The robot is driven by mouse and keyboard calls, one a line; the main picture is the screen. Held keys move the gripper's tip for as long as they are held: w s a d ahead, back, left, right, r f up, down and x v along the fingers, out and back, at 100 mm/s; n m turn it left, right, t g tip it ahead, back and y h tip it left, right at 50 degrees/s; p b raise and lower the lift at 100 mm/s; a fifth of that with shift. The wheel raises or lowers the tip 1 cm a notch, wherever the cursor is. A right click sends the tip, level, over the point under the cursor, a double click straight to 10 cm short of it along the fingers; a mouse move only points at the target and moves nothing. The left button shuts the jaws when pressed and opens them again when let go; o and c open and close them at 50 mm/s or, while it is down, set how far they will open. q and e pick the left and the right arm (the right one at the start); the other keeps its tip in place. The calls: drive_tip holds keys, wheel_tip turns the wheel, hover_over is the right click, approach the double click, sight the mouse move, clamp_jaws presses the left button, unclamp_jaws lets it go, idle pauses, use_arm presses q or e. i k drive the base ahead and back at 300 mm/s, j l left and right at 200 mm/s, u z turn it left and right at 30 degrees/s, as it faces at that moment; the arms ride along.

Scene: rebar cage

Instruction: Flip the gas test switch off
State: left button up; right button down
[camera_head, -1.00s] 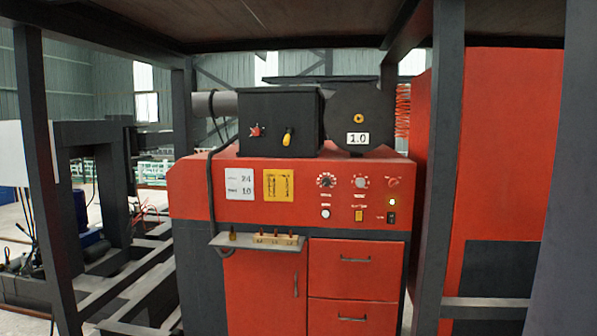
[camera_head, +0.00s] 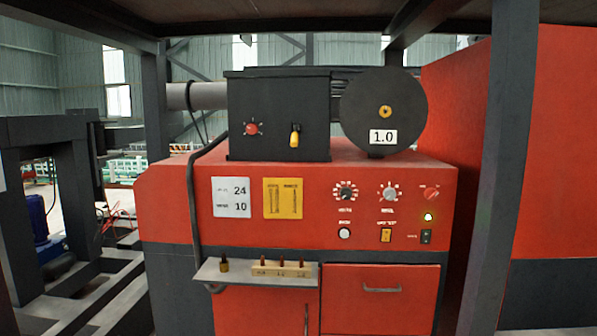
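The red welding machine's front panel (camera_head: 320,215) faces me in the head view. A small yellow switch (camera_head: 386,235) sits low on the panel, under a label that seems to read gas test; its on or off position is too small to tell. A black rocker switch (camera_head: 425,236) is to its right, and a white round button (camera_head: 344,233) is to its left. Neither of my grippers is in view.
A small shelf (camera_head: 235,272) with a block of tips juts out below the panel. A grey post (camera_head: 500,150) stands right of the panel, another at its left. A black feeder box (camera_head: 280,150) and a round spool case (camera_head: 410,100) sit on top.

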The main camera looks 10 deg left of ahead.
sight(386, 233)
drive_tip(key=i+j, duration=0.15)
drive_tip(key=i, duration=0.6)
drive_tip(key=i+j+u, duration=0.15)
drive_tip(key=i, duration=0.6)
drive_tip(key=l+z, duration=0.1)
drive_tip(key=z, duration=0.3)
drive_tip(key=k+l+z, duration=0.15)
drive_tip(key=z, duration=0.2)
drive_tip(key=l+z, duration=0.1)
drive_tip(key=z, duration=0.3)
